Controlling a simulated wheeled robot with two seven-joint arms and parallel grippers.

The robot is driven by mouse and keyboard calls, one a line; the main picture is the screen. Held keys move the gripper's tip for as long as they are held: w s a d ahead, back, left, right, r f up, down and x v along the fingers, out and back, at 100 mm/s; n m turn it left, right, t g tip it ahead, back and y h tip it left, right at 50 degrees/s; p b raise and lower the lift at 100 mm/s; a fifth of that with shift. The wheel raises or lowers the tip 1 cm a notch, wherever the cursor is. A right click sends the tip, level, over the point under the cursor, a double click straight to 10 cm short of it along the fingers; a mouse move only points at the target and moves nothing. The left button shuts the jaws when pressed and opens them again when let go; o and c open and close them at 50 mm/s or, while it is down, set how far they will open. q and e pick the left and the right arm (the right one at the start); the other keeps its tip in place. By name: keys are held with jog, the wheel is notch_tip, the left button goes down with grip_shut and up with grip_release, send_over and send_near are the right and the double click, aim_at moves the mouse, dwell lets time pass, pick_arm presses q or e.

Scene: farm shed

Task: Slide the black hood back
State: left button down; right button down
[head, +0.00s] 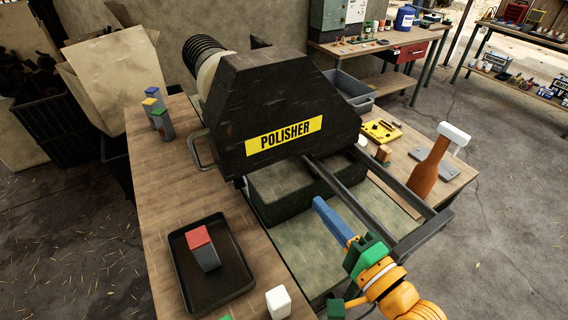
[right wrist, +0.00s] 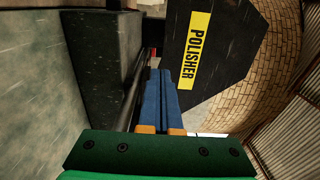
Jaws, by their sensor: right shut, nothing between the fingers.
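The black hood (head: 275,95) with a yellow POLISHER label sits over the back part of the machine in the head view. A grey bar handle (head: 200,150) sticks out from its left side. Two dark rails (head: 395,215) run forward from under its right side. My right gripper (head: 318,203) has its blue fingers together with nothing between them, in front of the hood and by the rails. In the right wrist view the closed fingers (right wrist: 158,75) point along a rail, with the hood (right wrist: 240,55) to their right. I cannot tell whether they touch anything. My left gripper is out of view.
A black tray (head: 188,282) with a red-topped grey block (head: 203,248) is on the bench at left. A white block (head: 278,302) stands near the front. Blocks with coloured tops (head: 162,124) stand further back.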

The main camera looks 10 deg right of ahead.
aim_at(282, 162)
jog(key=b+x, duration=0.3)
jog(key=x, duration=0.6)
jog(key=shift+w+a+b, duration=0.15)
jog(key=shift+w+b, duration=0.1)
jog(key=shift+b, duration=0.05)
jog(key=shift+w+a+r, duration=0.1)
jog(key=shift+w+a, duration=0.1)
jog(key=shift+w, duration=0.35)
jog(key=shift+w+a, duration=0.2)
jog(key=shift+w, duration=0.2)
